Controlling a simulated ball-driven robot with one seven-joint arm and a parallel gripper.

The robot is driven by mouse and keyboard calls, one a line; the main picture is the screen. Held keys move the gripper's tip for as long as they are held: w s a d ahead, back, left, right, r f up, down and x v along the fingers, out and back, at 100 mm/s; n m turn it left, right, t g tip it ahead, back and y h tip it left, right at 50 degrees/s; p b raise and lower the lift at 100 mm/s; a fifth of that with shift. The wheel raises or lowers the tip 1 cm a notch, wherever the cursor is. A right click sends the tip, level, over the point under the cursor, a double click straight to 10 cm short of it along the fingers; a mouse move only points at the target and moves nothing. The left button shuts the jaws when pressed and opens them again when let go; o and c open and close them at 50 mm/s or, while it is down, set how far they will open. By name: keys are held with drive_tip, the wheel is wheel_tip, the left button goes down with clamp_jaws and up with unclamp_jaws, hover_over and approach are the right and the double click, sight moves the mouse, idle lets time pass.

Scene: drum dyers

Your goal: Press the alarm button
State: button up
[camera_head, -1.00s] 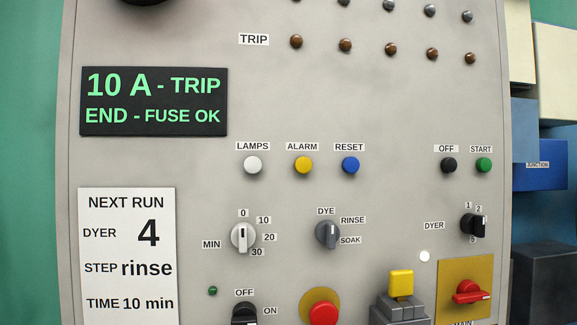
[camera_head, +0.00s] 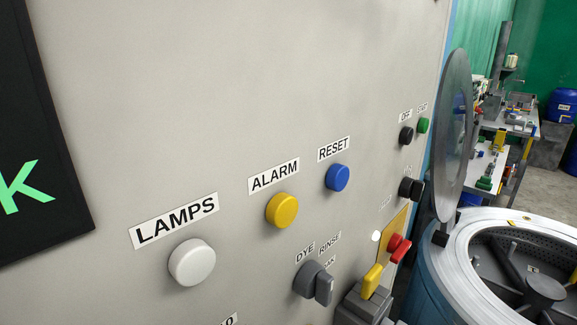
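The alarm button is a round yellow push button (camera_head: 282,210) near the middle of the camera_head view. It stands out from a pale grey panel (camera_head: 240,90) under a white label reading ALARM (camera_head: 274,175). The panel is seen from close by at a slant, running away to the right. A white button (camera_head: 192,262) labelled LAMPS is to its lower left, and a blue button (camera_head: 337,177) labelled RESET is to its upper right. My gripper is not in view.
Below the buttons are a grey DYE/RINSE knob (camera_head: 309,280), a grey block with a yellow top (camera_head: 372,280) and a red switch (camera_head: 398,248). Right of the panel stands an open drum (camera_head: 440,262) with its round lid (camera_head: 453,135) raised. Workbenches (camera_head: 515,125) stand farther back.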

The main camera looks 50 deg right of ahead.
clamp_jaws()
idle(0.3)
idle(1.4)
